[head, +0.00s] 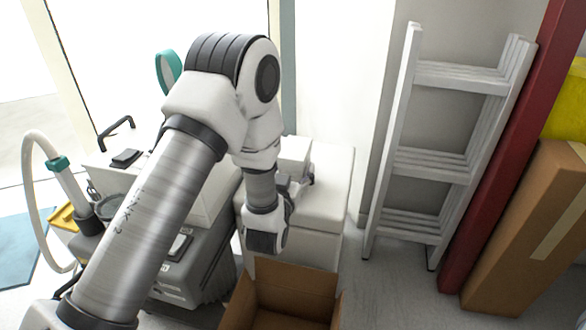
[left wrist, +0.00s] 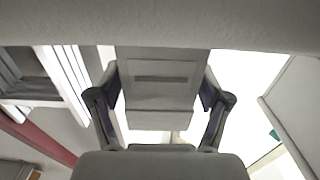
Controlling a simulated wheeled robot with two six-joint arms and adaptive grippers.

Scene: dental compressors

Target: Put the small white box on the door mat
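The small white box (head: 295,150) rests on or just above a white cabinet, partly hidden behind my left wrist. In the left wrist view the box (left wrist: 163,80) fills the space between the fingers and shows a dark slot on its face. My left gripper (left wrist: 161,98) has one finger on each side of the box, close to its edges; whether they press on it I cannot tell. In the head view the left gripper (head: 298,184) is at the box's near side. A blue mat (head: 18,252), likely the door mat, lies on the floor at far left. My right gripper is out of view.
The white cabinet (head: 328,190) stands below the box. An open cardboard box (head: 285,295) is in front of it. A grey machine with a hose (head: 190,275) stands to the left. A white ladder (head: 450,160), a red post (head: 505,160) and a tall carton (head: 530,230) are at right.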

